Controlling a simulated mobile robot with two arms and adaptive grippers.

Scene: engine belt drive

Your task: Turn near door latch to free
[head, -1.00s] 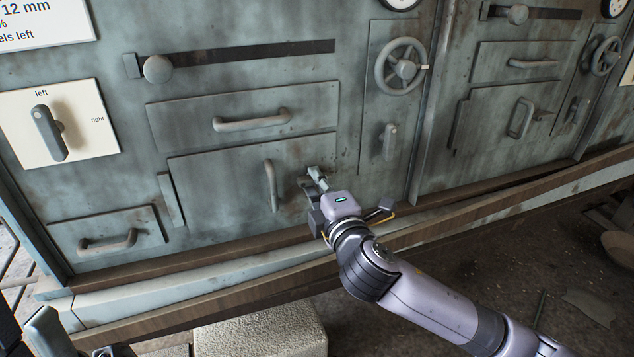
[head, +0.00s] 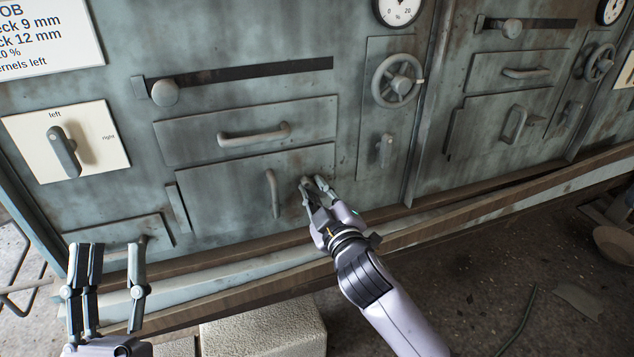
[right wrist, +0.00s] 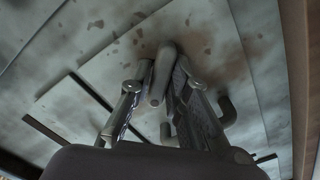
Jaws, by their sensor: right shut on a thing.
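The near door (head: 225,200) is a flat grey-green panel with a vertical bar handle (head: 272,194). Its latch (head: 306,190) is at the door's right side, mostly covered by my right gripper (head: 318,190). In the right wrist view the latch's rounded lever (right wrist: 161,76) lies between the two fingers of my right gripper (right wrist: 154,88), which is shut on it. The latch's exact angle is hard to tell. My left gripper (head: 115,250) is raised at the lower left, fingers apart and empty, in front of the small lower drawer.
A drawer (head: 300,112) with a bar handle sits above the door. A handwheel (head: 398,80) and a small lever (head: 384,150) are to the right. A left/right lever plate (head: 100,130) is on the left. A wooden ledge (head: 440,226) runs below.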

